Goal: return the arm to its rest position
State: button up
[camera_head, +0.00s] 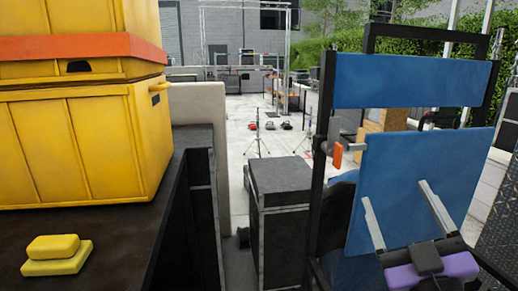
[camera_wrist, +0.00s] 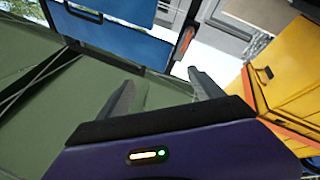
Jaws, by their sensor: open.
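My gripper (camera_head: 396,192) is at the lower right of the head view, with a purple body and two grey fingers spread apart. It is open, with nothing between the fingers. The fingers overlap a blue panel (camera_head: 405,155) behind them in the picture; I cannot tell how far apart they are. In the wrist view my gripper (camera_wrist: 160,78) also shows two separated fingers and an empty gap. Most of my arm is out of view.
Yellow crates (camera_head: 80,140) with an orange rim stand on a dark surface (camera_head: 120,235) at left, with a yellow block (camera_head: 55,255) in front. A black case (camera_head: 285,190) stands at centre. A black frame (camera_head: 320,140) holds the blue panels.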

jog(key=s+a+f+m+g+p, duration=0.1)
jog(key=s+f+m+g, duration=0.1)
jog(key=s+f, duration=0.6)
jog(key=s+a+f+m+g+p, duration=0.1)
jog(key=s+f+g, duration=0.2)
jog(key=s+f, duration=0.5)
jog(key=s+a+f+m+g+p, duration=0.1)
jog(key=s+f, duration=0.7)
jog(key=s, duration=1.3)
jog(key=shift+m+g+p, duration=0.3)
jog(key=shift+m+g, duration=0.5)
jog(key=shift+g, duration=0.1)
